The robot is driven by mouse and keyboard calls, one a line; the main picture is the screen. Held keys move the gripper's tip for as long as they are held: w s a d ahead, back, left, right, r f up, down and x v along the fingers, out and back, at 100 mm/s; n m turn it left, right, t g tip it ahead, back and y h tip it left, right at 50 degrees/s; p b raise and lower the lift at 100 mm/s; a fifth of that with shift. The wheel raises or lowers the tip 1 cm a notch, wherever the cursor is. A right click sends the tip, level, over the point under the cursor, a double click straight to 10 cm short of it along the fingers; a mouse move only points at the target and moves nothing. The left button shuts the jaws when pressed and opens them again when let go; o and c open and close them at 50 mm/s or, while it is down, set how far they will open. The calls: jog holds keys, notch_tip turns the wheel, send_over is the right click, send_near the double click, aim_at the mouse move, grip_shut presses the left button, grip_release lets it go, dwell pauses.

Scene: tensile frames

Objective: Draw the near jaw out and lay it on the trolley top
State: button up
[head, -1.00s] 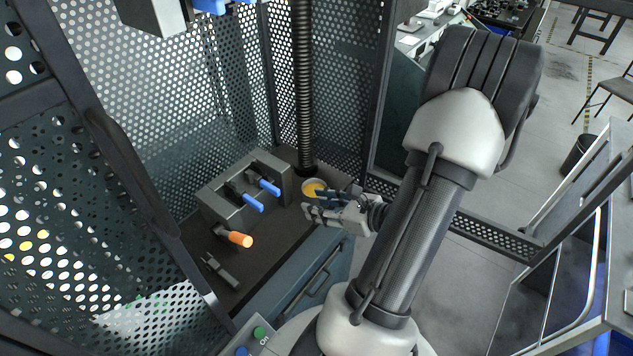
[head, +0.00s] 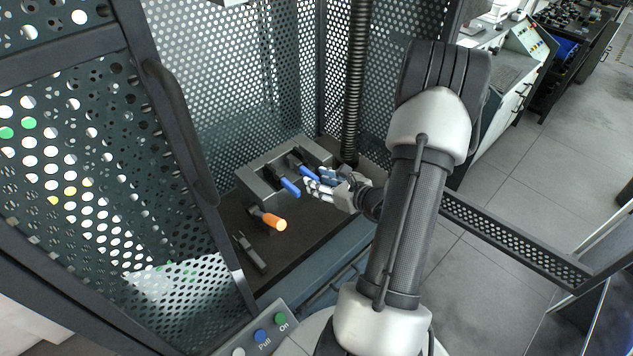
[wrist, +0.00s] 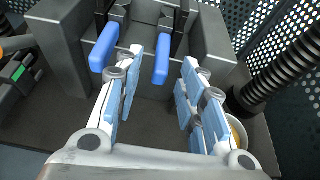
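Two dark jaws with blue handles sit in a grey slotted block (head: 262,178) inside the mesh enclosure. In the head view, one blue handle (head: 289,187) is nearer the camera and the other blue handle (head: 310,175) is farther right. The wrist view shows them as the left handle (wrist: 104,47) and right handle (wrist: 162,62). My gripper (head: 314,184) is at the handles' ends. In the wrist view my gripper (wrist: 163,72) is open and empty, its fingers on either side of the right handle; contact cannot be told. No trolley top is clearly visible.
An orange-handled piece (head: 272,221) and a small dark tool (head: 250,252) lie on the dark bench. A ribbed column (head: 357,75) and a yellow-filled cup (wrist: 238,131) stand beside the block. Mesh walls and the open door (head: 90,150) border the space.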

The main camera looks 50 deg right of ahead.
jog(key=shift+x, duration=1.1)
jog(key=shift+c, duration=0.4)
grip_shut()
jog(key=shift+s, duration=0.1)
jog(key=s, duration=0.9)
jog(key=shift+a+r+b, duration=0.15)
jog(key=shift+a+b, duration=0.2)
jog(key=shift+a, duration=0.1)
jog(key=shift+r, duration=0.1)
